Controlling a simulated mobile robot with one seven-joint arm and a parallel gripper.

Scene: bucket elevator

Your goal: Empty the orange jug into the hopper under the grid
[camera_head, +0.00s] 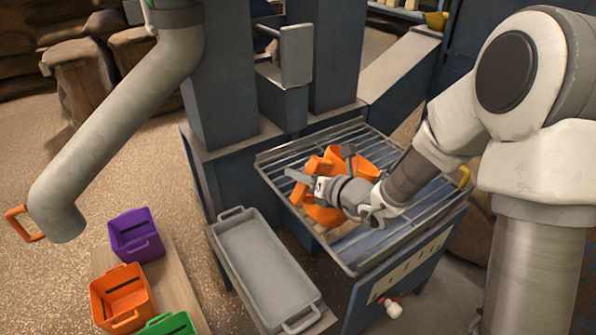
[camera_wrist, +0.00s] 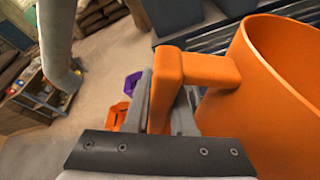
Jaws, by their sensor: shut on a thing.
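The orange jug (camera_head: 325,213) is over the metal grid (camera_head: 270,172) on top of the hopper (camera_head: 372,292). It looks tilted, and my gripper hides part of it. In the wrist view the jug (camera_wrist: 280,85) fills the right side, with its handle (camera_wrist: 168,85) between my fingers. My gripper (camera_head: 322,182) is shut on that handle. A tan patch shows by the jug's lower edge at the grid; I cannot tell whether it is grain. How much is in the jug cannot be seen.
A grey tray (camera_head: 232,226) stands left of the hopper. Purple (camera_head: 134,243), orange (camera_head: 122,310) and green (camera_head: 168,325) bins stand on a board further left. A grey spout pipe (camera_head: 125,130) hangs above them. Dark elevator columns (camera_head: 222,75) rise behind the grid.

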